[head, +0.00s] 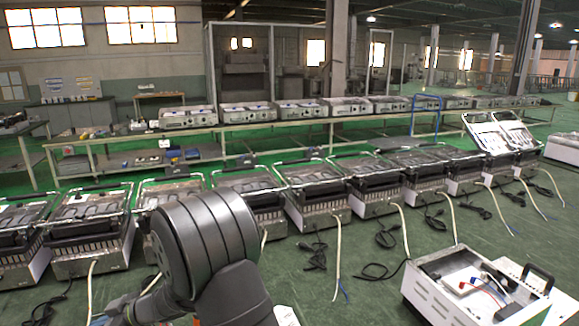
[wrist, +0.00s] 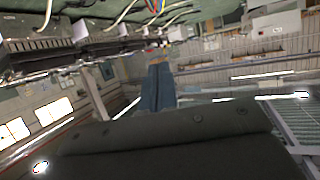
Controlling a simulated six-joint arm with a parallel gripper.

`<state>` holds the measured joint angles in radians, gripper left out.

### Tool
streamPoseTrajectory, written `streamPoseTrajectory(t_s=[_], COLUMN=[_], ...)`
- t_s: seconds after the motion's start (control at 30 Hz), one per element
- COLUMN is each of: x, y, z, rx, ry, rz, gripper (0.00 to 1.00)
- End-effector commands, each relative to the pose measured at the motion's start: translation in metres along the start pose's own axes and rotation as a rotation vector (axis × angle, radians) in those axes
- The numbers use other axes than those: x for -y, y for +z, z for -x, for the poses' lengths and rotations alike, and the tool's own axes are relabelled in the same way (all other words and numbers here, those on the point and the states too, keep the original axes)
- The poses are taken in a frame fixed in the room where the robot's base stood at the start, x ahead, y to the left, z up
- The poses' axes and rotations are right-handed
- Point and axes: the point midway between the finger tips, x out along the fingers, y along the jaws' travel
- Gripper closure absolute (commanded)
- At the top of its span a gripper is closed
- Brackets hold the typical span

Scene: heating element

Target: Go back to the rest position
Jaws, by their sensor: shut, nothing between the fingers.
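My gripper (wrist: 157,64) shows in the wrist view as a narrow blue-grey shape pointing up the picture, its fingers together and empty. It stands clear of any surface there, with the hall behind it. In the head view my dark grey arm fills the lower middle, and the gripper cannot be made out. An open white heating unit (head: 425,287) sits at the lower right of the head view, with red, white and blue wires inside. It is apart from my arm.
A row of grill-like units (head: 315,190) with loose cables runs across behind my arm. Green floor (head: 375,235) shows between the row and the open unit. The wrist view is upside down.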

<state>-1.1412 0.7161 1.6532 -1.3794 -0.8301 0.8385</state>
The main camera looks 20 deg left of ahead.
Motion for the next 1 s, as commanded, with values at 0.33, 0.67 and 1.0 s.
streamPoseTrajectory(t_s=[0.33,0.67,1.0], x=[0.033,0.036,0.035], y=[-0.012,-0.013,-0.013], z=[-0.029,-0.032,-0.031], rx=[0.000,0.001,0.001], ry=[-0.074,-0.078,-0.075], rz=[0.034,0.037,0.038], gripper=[1.00,1.00,1.00])
